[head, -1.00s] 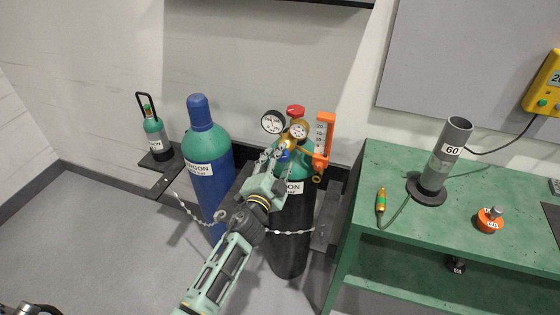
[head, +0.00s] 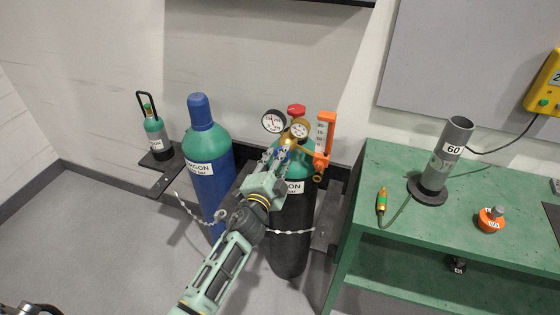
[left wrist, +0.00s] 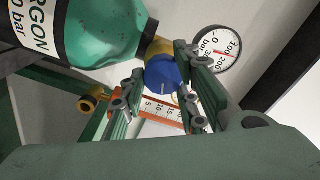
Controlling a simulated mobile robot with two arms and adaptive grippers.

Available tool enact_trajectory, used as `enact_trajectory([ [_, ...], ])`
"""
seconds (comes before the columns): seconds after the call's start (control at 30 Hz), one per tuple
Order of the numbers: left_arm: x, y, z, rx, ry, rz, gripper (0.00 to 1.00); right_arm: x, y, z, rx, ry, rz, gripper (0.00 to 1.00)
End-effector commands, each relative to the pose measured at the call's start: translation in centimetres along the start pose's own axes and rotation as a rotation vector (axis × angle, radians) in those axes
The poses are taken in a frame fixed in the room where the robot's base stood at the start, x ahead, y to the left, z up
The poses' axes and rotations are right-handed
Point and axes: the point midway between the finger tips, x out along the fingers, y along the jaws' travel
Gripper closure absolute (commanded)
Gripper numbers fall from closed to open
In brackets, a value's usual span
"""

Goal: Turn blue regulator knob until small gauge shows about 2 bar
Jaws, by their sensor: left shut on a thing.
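The blue regulator knob (left wrist: 163,74) sits on the brass regulator of the black argon cylinder (head: 291,230). My left gripper (head: 281,153) is shut on the knob, with one finger on each side of it in the left wrist view. The small gauge (head: 299,130) faces the head camera just above the gripper; its needle is too small to read. The large gauge (head: 273,122) stands to its left. It also shows in the left wrist view (left wrist: 216,49), marked up to 300 bar. The small gauge is mostly hidden there by the fingers.
An orange flowmeter (head: 324,138) stands right beside the regulator, and a red cap (head: 296,109) is above. A blue argon cylinder (head: 212,180) stands close on the left. The green bench (head: 400,165) is to the right. A chain (head: 290,232) crosses the black cylinder.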

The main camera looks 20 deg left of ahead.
Motion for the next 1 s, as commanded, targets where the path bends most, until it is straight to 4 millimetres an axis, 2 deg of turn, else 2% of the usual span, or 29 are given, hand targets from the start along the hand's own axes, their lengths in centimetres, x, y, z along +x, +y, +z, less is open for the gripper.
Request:
enact_trajectory([
  [0.17, -0.1, 0.5, 0.0, -0.002, 0.0, 0.008, 0.97, 0.0, 0.0, 0.0, 0.0, 0.0, 0.0, 1.0],
  [0.2, -0.1, 0.5, 0.0, -0.002, 0.0, 0.009, 0.7, 0.0, 0.0, 0.0, 0.0, 0.0, 0.0, 1.0],
  [0.37, -0.1, 0.5, 0.0, -0.003, -0.001, 0.008, 0.56, 0.0, 0.0, 0.0, 0.0, 0.0, 0.0, 1.0],
  [0.63, -0.1, 0.3, 0.0, -0.003, -0.001, 0.004, 0.56, 0.0, 0.2, 0.0, -0.001, 0.0, 0.002, 1.0],
  [0.77, -0.8, 0.3, 0.1, -0.002, -0.001, 0.004, 0.56, 0.0, 0.2, 0.0, -0.001, 0.0, 0.002, 1.0],
  [0.87, -2.2, 0.3, 0.1, -0.002, -0.001, 0.006, 0.56, 0.0, 0.1, 0.0, -0.001, 0.0, 0.001, 1.0],
  [1.0, -5.3, 0.4, 0.0, -0.003, -0.001, 0.007, 0.56, 0.0, 0.1, 0.0, 0.0, 0.0, 0.001, 1.0],
])
